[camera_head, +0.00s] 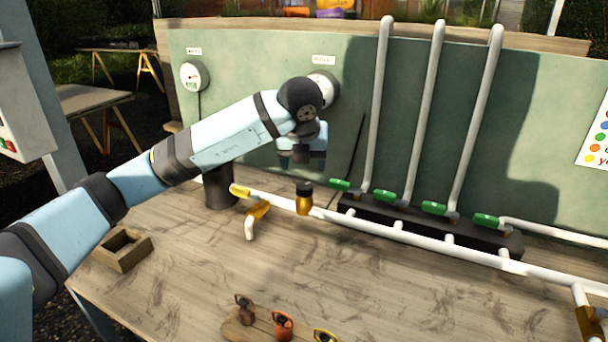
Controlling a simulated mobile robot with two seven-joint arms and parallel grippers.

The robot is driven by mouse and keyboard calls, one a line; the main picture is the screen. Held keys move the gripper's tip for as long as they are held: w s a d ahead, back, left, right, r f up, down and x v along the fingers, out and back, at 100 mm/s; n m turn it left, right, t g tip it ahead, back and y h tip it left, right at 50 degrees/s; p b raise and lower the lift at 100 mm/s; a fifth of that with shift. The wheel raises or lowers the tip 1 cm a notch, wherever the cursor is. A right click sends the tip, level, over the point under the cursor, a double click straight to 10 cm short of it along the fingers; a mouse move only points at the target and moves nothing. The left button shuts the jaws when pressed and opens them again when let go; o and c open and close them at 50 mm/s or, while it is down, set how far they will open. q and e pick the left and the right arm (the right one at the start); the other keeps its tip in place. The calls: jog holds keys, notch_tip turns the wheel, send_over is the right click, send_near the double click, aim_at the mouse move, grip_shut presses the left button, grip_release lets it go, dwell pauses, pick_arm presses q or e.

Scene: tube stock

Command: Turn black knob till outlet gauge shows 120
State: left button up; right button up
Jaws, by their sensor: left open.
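The black knob (304,187) sits on top of a brass regulator body (304,204) in the white pipe line. My left gripper (302,164) points down just above the knob, open and empty, with a small gap between its fingertips and the knob. A round white gauge (328,87) on the green board is partly covered by my left wrist; its reading cannot be made out. A second gauge (193,75) is at the board's left, its reading also too small to tell. Labels above both are too small to read surely. My right gripper is out of view.
Several green-handled valves (434,208) and tall white pipes (427,110) stand to the right. A yellow-handled valve (240,190) is left of the knob. A small wooden box (122,250) and several tagged items (282,325) lie in front. The table's middle is clear.

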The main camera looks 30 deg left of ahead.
pick_arm(q)
jog(key=v, duration=0.5)
jog(key=shift+r, duration=0.15)
dwell(0.3)
